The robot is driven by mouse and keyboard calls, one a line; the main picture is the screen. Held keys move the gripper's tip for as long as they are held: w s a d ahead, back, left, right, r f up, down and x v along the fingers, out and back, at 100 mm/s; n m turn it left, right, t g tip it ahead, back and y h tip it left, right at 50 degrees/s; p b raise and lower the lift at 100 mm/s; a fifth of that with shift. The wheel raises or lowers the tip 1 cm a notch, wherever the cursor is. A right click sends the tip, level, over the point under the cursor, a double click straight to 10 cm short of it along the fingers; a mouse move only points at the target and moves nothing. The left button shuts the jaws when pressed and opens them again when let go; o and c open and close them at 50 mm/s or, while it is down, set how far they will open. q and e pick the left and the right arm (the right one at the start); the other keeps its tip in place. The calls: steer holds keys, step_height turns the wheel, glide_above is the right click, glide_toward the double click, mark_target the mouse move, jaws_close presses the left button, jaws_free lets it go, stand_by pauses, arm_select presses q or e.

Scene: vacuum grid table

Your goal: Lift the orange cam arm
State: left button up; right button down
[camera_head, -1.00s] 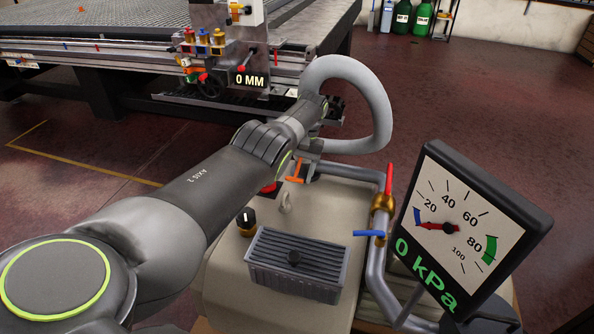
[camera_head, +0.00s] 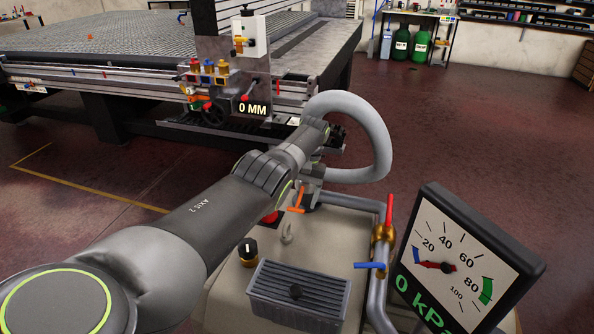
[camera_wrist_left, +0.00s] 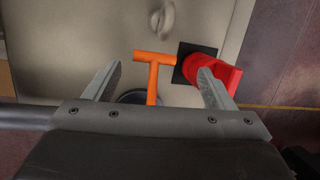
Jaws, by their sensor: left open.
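The orange cam arm (camera_head: 297,198) is a T-shaped handle beside the grey coupling on top of the beige pump housing (camera_head: 225,296). In the left wrist view the orange cam arm (camera_wrist_left: 153,75) has its crossbar up and its stem running down to a dark round part. My left gripper (camera_wrist_left: 160,72) is open, with one finger on each side of the stem in that view and visible gaps to both. Whether the fingers are level with the handle in depth is unclear. In the head view my forearm and wrist hide the fingers. My right gripper is not in view.
A red button (camera_wrist_left: 208,72) on a black plate is close beside the right finger in the wrist view. A thick grey hose (camera_head: 375,130) loops behind my wrist. A red-handled valve (camera_head: 387,225), a blue lever (camera_head: 370,265) and a gauge (camera_head: 460,260) stand right.

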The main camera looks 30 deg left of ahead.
arm_select(q)
step_height(320, 180, up, 6)
steer(key=p, duration=0.3)
steer(key=shift+a+r, duration=0.1)
steer(key=shift+r, duration=0.6)
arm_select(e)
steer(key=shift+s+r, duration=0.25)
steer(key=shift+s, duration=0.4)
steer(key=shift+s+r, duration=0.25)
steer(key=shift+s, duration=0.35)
